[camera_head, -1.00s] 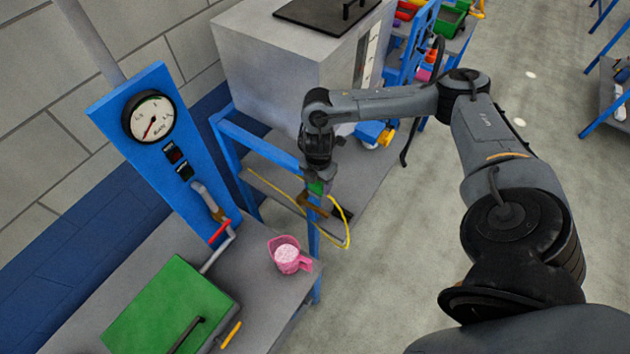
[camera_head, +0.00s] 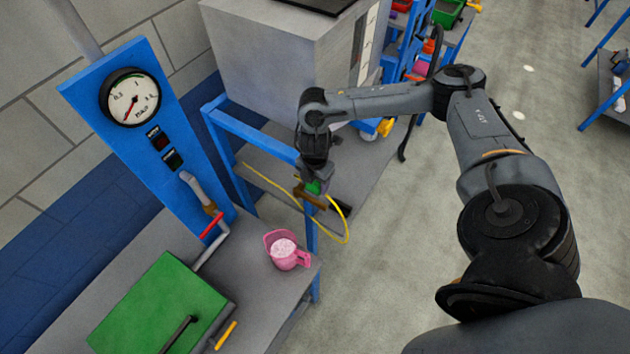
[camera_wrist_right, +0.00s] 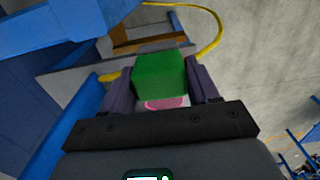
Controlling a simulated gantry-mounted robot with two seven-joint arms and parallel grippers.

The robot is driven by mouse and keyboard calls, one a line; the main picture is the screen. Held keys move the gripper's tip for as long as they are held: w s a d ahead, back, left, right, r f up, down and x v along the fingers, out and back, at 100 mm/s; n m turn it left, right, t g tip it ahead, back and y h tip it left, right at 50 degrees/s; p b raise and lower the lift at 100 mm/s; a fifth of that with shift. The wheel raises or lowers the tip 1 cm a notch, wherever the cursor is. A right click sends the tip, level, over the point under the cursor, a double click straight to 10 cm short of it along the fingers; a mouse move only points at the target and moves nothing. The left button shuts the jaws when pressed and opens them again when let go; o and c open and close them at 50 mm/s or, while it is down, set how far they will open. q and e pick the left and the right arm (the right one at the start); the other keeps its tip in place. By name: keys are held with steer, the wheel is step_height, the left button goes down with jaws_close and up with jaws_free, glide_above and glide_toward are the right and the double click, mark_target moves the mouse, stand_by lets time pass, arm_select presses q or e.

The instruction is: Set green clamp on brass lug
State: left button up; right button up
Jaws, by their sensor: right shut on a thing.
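My right gripper (camera_head: 314,178) is shut on the green clamp (camera_head: 313,187). In the right wrist view the green clamp (camera_wrist_right: 159,75) sits between the two fingers of my right gripper (camera_wrist_right: 160,88). The brass lug (camera_head: 303,194) shows as a brown-gold bar by the blue table leg, just below the clamp. It also shows in the wrist view (camera_wrist_right: 150,43), beyond the clamp. I cannot tell whether clamp and lug touch. My left gripper is not in view.
A yellow cable (camera_head: 345,236) loops around the blue table leg (camera_head: 312,237). A pink jug (camera_head: 285,252) stands on the front bench (camera_head: 152,243), near its corner. A blue gauge panel (camera_head: 150,137) rises at left. Open floor lies to the right.

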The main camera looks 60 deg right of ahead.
mark_target(315, 194)
step_height(315, 194, down, 2)
steer(key=shift+f+b, duration=0.15)
steer(key=shift+b, duration=0.7)
steer(key=shift+f+b, duration=0.8)
steer(key=shift+f, duration=1.05)
steer(key=shift+f, duration=0.15)
steer(key=shift+f+b, duration=0.3)
steer(key=shift+f, duration=0.15)
steer(key=o, duration=1.2)
steer(key=shift+r, duration=0.1)
